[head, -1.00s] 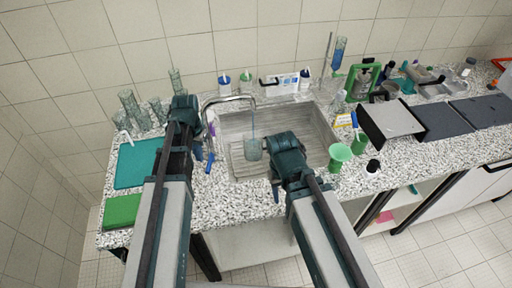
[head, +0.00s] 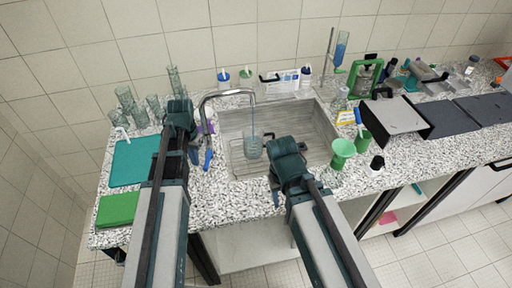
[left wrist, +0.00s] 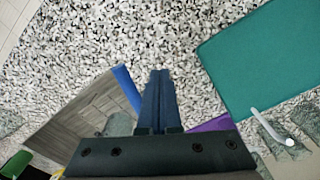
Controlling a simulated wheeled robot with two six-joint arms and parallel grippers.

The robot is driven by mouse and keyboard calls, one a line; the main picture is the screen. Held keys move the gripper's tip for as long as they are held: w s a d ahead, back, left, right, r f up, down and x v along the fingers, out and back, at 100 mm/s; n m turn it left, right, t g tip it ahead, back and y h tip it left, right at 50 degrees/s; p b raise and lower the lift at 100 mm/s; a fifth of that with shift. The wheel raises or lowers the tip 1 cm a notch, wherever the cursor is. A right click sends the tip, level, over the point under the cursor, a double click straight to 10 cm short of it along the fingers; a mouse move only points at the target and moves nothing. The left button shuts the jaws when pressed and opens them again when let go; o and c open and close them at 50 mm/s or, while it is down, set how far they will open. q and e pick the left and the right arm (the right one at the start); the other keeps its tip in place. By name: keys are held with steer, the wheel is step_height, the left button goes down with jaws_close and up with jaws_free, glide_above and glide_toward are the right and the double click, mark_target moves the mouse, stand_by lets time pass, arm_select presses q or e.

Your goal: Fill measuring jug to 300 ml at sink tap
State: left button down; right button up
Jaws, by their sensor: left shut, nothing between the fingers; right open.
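The clear measuring jug (head: 253,148) stands upright on the rack in the sink (head: 298,125), below the spout of the curved metal tap (head: 228,95). A thin bluish stream (head: 253,124) runs from the spout into the jug. Its water level and marks are too small to read. A blue lever-like piece (head: 208,158) is at the sink's left edge; it also shows in the left wrist view (left wrist: 126,86). My left gripper (head: 194,156) is shut and empty just left of that piece. My right gripper (head: 274,190) is open and empty at the sink's front edge, right of the jug.
A teal mat (head: 134,162), a green block (head: 119,209) and several glass vessels (head: 128,103) are on the left. A green funnel-like cup (head: 342,152) and a black-capped bottle (head: 376,166) stand right of the sink. Bottles line the back wall.

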arm_select(q)
steer(key=shift+d, duration=0.2)
steer(key=shift+d, duration=0.35)
steer(key=shift+d, duration=0.55)
stand_by(0.3)
step_height(320, 180, up, 7)
steer(key=p, duration=0.7)
steer(key=shift+s, duration=0.15)
